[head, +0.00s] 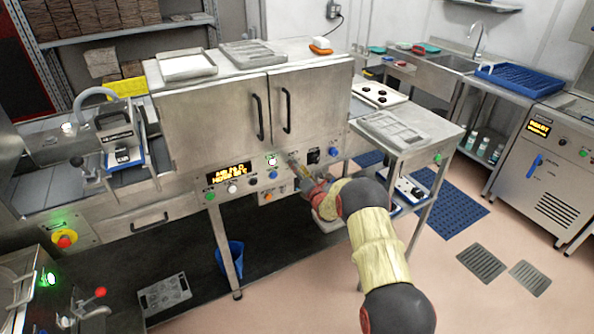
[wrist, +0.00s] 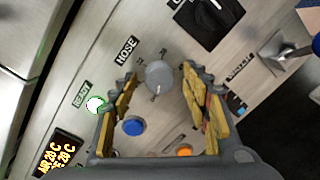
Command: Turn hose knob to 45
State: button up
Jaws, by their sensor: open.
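The hose knob (wrist: 160,78) is a round grey knob on the metal control panel, beside a black label that seems to read HOSE. It has small marks around it on the panel. My gripper (wrist: 157,88) is open in the wrist view, with its yellow-padded fingers on either side of the knob and gaps still visible. In the head view my gripper (head: 301,170) is at the panel front, and the knob is hidden there or too small to make out.
A blue button (wrist: 133,126), a lit green-white light (wrist: 95,104), an orange button (wrist: 184,150) and a large black knob (wrist: 210,20) surround the knob. A lit display (head: 229,173) sits to the left. A side table (head: 428,127) stands to the right of the panel.

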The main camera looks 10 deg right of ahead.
jog(key=shift+w, duration=0.1)
jog(key=shift+c, duration=1)
jog(key=c, duration=1)
jog(key=shift+o, duration=0.2)
